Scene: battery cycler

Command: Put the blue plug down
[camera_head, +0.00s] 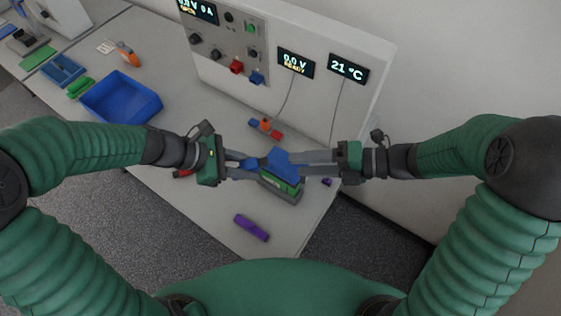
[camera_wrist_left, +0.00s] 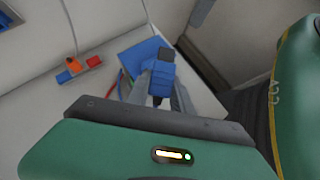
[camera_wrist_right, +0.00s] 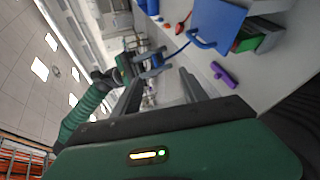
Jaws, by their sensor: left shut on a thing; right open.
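My left gripper (camera_head: 246,162) is shut on the blue plug (camera_wrist_left: 160,76), which is between its fingertips in the left wrist view. It holds the plug just left of a blue panel (camera_head: 284,162) that stands up at the green battery's holder (camera_head: 286,192). In the right wrist view the plug (camera_wrist_right: 156,60) shows in the left gripper, with a blue cable by it. My right gripper (camera_head: 312,160) is open and comes in from the right, close to the blue panel. Nothing shows between its fingers in the right wrist view.
A red, orange and blue connector piece (camera_head: 265,127) lies behind my left gripper. A purple bar (camera_head: 251,227) lies near the front edge. The cycler panel (camera_head: 300,60) stands behind. A blue bin (camera_head: 121,97) is at left, with clear table between it and the grippers.

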